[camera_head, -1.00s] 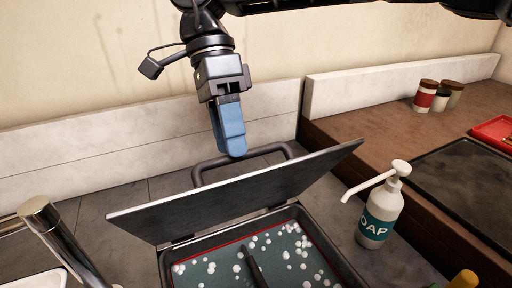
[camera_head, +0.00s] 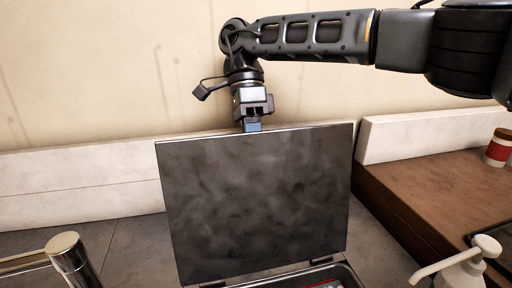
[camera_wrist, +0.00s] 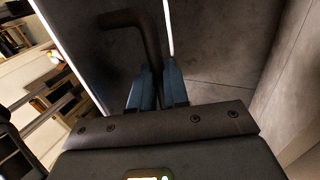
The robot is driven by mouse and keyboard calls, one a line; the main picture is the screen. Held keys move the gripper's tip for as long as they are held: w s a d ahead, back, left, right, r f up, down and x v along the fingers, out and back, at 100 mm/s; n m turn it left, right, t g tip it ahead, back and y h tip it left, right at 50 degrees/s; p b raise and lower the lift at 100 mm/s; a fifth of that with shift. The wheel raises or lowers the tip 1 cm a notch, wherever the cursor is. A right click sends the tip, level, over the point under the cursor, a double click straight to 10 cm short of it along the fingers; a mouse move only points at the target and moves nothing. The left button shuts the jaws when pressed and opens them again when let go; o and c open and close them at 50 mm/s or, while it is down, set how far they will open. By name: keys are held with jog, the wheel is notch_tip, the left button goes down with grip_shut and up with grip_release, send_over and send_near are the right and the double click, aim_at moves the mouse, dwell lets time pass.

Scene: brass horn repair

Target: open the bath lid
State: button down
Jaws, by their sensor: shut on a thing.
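The bath lid (camera_head: 255,205) is a flat dark grey panel with a pale rim. It stands nearly upright on its hinges at the near edge in the head view. Below it, only a strip of the bath (camera_head: 335,274) shows. My gripper (camera_wrist: 155,85) is behind the lid; its blue fingers are mostly hidden by it in the head view. In the wrist view the fingers are shut on the dark bent lid handle (camera_wrist: 150,45).
A soap bottle (camera_head: 462,272) with a white pump stands at the lower right. A metal tap (camera_head: 68,255) is at the lower left. A pale wall backs the counter, and a red-banded jar (camera_head: 499,148) stands on the brown bench at the right.

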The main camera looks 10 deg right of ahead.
jog(key=shift+w+d+f, duration=0.1)
jog(key=shift+w+f, duration=0.2)
jog(key=shift+f, duration=0.55)
jog(key=c, duration=1.4)
grip_release()
jog(key=shift+o, duration=0.6)
jog(key=shift+w+f, duration=0.15)
jog(key=shift+w, duration=0.05)
jog(key=shift+o, duration=0.8)
jog(key=shift+r, duration=0.4)
jog(key=shift+w+r, duration=0.1)
jog(key=v, duration=0.7)
jog(key=shift+r+b, duration=0.3)
